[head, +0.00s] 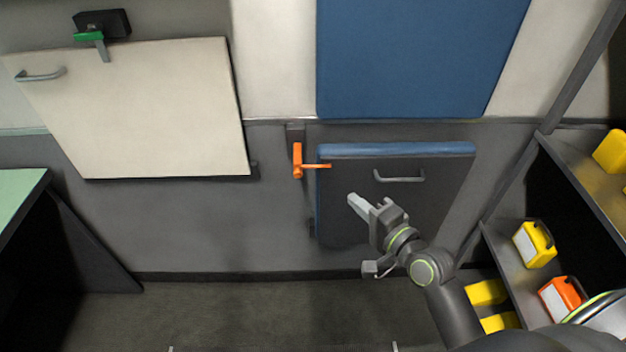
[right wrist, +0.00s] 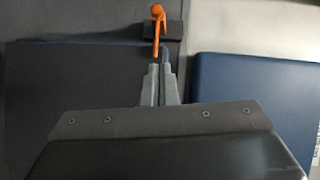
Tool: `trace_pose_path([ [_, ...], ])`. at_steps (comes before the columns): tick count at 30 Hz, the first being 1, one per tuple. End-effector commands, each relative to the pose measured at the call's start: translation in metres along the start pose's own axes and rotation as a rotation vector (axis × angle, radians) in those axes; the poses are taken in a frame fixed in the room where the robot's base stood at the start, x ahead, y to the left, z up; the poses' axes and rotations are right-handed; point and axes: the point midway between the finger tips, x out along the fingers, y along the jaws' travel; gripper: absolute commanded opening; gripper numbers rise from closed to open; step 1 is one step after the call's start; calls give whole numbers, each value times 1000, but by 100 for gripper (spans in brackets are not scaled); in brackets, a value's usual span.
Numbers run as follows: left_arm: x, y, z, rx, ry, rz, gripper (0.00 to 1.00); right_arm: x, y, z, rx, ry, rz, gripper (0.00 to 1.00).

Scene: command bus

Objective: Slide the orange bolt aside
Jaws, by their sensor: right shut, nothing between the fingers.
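The orange bolt (head: 298,160) is on the wall at the left edge of a dark fold-down panel (head: 400,205) with a blue top edge. Its thin orange arm reaches right, over the panel's upper left corner. In the right wrist view the bolt (right wrist: 157,22) shows at top centre, on a dark bracket, just beyond my fingertips. My right gripper (head: 354,200) is shut and empty, in front of the panel, below and to the right of the bolt; its closed fingers also show in the right wrist view (right wrist: 160,75). I see a gap between fingers and bolt in the head view. My left gripper is not in view.
A grey handle (head: 400,178) is on the dark panel. A cream panel (head: 140,110) with a green latch (head: 90,37) is at upper left. A blue pad (head: 415,60) hangs above. Shelves with yellow boxes (head: 533,245) stand at right, a green-topped table (head: 20,190) at left.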

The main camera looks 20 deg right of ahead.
Motion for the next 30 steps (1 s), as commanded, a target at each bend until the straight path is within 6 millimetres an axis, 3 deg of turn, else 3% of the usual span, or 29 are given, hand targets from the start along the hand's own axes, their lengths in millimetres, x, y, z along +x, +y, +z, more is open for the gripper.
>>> trace_pose_path([
  [7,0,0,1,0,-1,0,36,2,1,0,-2,1,1,0],
  [11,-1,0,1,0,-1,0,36,12,0,-1,-2,2,0,0],
  [25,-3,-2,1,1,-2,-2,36,102,0,0,-2,0,1,0],
  [30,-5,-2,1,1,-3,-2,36,118,1,17,1,2,2,0],
])
